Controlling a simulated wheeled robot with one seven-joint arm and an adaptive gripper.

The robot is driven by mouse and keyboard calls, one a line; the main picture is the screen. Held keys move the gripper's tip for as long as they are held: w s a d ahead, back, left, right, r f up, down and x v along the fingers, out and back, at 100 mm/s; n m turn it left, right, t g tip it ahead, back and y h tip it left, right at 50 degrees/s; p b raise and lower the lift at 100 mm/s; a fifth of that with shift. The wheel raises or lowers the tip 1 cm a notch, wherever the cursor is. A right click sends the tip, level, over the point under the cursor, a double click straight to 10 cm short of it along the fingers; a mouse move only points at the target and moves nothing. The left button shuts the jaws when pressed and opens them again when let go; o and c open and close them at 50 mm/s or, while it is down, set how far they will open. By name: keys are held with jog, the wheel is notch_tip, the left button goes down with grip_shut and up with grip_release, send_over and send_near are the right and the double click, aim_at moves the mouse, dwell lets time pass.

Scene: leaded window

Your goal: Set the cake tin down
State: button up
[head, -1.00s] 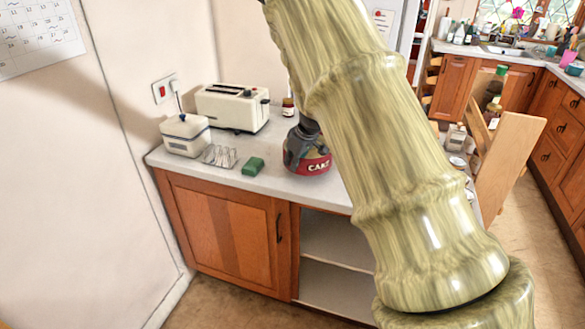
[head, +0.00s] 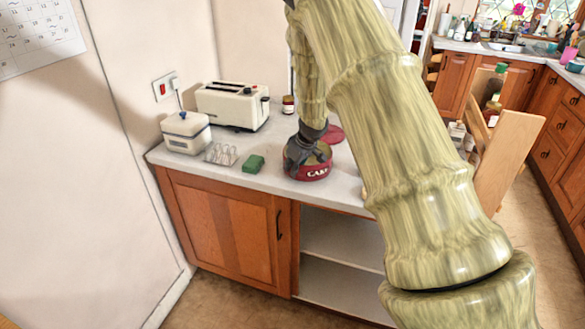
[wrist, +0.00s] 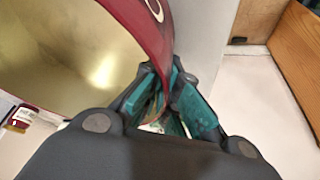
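The red cake tin (head: 318,173), lettered "CAKE", is open at the top and roughly upright at the counter top, left of my big arm link. Its bottom looks at or very near the surface; I cannot tell whether it touches. My gripper (head: 302,152) is at the tin's left rim, coming from above. In the wrist view my gripper (wrist: 168,98) has its teal fingers closed on either side of the tin's wall, with the pale gold inside of the tin (wrist: 75,50) showing to the left. A flat red disc, perhaps its lid (head: 334,134), lies behind the tin.
The counter (head: 240,181) holds a toaster (head: 233,106), a white lidded box (head: 186,132), a wire rack (head: 221,154), a green sponge (head: 253,163) and a small jar (head: 288,104). Bare counter lies in front of the tin. A wooden board (head: 506,160) stands at the right.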

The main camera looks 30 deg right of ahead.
jog(key=o, duration=0.5)
jog(key=shift+c, duration=0.2)
jog(key=shift+r, duration=0.1)
jog(key=b+v, duration=0.1)
jog(key=v, duration=1.1)
jog(key=shift+s, duration=0.1)
